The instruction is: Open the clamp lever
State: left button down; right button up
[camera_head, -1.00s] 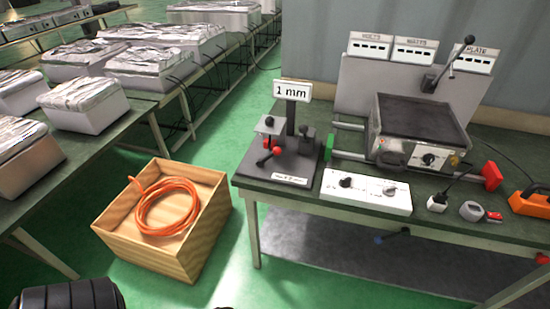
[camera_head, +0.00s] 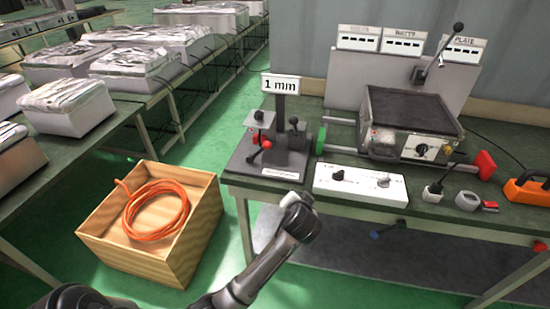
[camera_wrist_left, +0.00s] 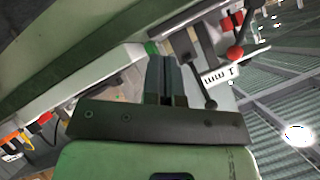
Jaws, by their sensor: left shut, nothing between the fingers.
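The fixture with the "1 mm" sign (camera_head: 281,84) stands at the table's left end. It carries short levers with black knobs, one upright at its right (camera_head: 293,121), and a red part (camera_head: 265,138). My left arm reaches up to the table's front edge; its fingers are hard to make out in the head view. In the left wrist view my left gripper (camera_wrist_left: 163,62) is shut and empty. Beyond it are a red ball knob (camera_wrist_left: 235,54) and a black-knobbed lever (camera_wrist_left: 211,104), both apart from the fingers. Which lever is the clamp lever I cannot tell. My right gripper is not in view.
A white control box (camera_head: 360,187) sits right of the fixture. Behind it is a hot-plate unit (camera_head: 408,108) with a tall black-knobbed lever (camera_head: 457,28). An orange tool (camera_head: 528,190) lies far right. A wooden crate (camera_head: 150,255) with orange cable stands on the floor at left.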

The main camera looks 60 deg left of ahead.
pick_arm(q)
jog(key=a+g+y, duration=0.1)
jog(key=a+y, duration=0.1)
jog(key=a+f+m+g+y, duration=0.1)
jog(key=a+y, duration=0.1)
jog(key=a, duration=0.1)
jog(key=a+f+m+g+y, duration=0.1)
jog(key=a+y, duration=0.1)
jog(key=a, duration=0.1)
jog(key=shift+s+a, duration=0.2)
jog(key=shift+s, duration=0.1)
jog(key=shift+a+m+y, duration=0.35)
jog(key=shift+m+y, duration=0.45)
jog(key=shift+m, duration=0.1)
jog(key=shift+w+a+r+m+y, duration=0.15)
jog(key=shift+w+m+y, duration=0.1)
jog(key=shift+m+y, duration=0.45)
jog(key=m+t, duration=0.1)
jog(key=m, duration=0.1)
jog(key=w+r+m+t+y, duration=0.1)
jog(key=m, duration=0.1)
jog(key=d+r+m, duration=0.1)
jog(key=shift+w+r+m+t+y, duration=0.2)
jog(key=shift+w+m+t+y, duration=0.1)
jog(key=shift+m+t, duration=0.1)
jog(key=shift+a, duration=0.1)
